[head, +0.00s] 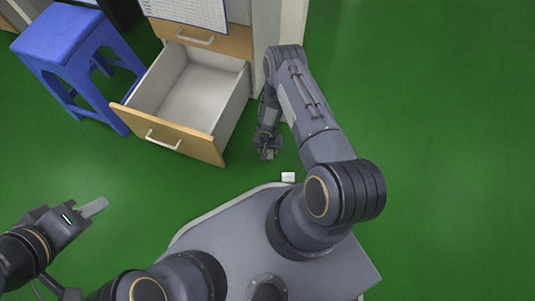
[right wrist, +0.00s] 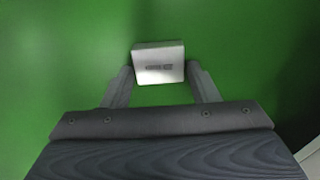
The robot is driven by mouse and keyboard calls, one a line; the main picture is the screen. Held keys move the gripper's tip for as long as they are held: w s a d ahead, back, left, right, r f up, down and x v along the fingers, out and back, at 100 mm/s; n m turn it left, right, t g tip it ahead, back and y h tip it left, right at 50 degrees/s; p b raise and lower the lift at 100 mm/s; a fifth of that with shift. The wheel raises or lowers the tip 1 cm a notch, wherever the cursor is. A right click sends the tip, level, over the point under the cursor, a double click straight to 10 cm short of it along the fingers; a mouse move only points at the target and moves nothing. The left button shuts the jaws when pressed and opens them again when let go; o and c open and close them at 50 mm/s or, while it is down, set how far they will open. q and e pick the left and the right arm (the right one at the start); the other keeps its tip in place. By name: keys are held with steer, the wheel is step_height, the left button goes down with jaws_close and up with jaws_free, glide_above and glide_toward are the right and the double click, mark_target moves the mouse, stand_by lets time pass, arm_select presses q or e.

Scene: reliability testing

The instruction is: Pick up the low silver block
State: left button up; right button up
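The low silver block (head: 288,177) is a small flat pale box lying on the green floor, just in front of my base. It also shows in the right wrist view (right wrist: 158,62), with dark markings on its face. My right gripper (head: 268,154) hangs down beyond and left of the block in the head view. In the right wrist view, its two fingers (right wrist: 160,75) are apart with the block between and just past their tips, a narrow gap on each side. My left gripper (head: 95,208) is at the lower left, far from the block; its finger opening is not clear.
A cabinet with an open, empty drawer (head: 198,90) stands beyond and left of my right gripper. A blue stool (head: 65,42) is at the upper left. The green floor (head: 450,130) on the right is clear.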

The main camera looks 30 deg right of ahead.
steer(key=c, duration=0.7)
steer(key=shift+r, duration=0.1)
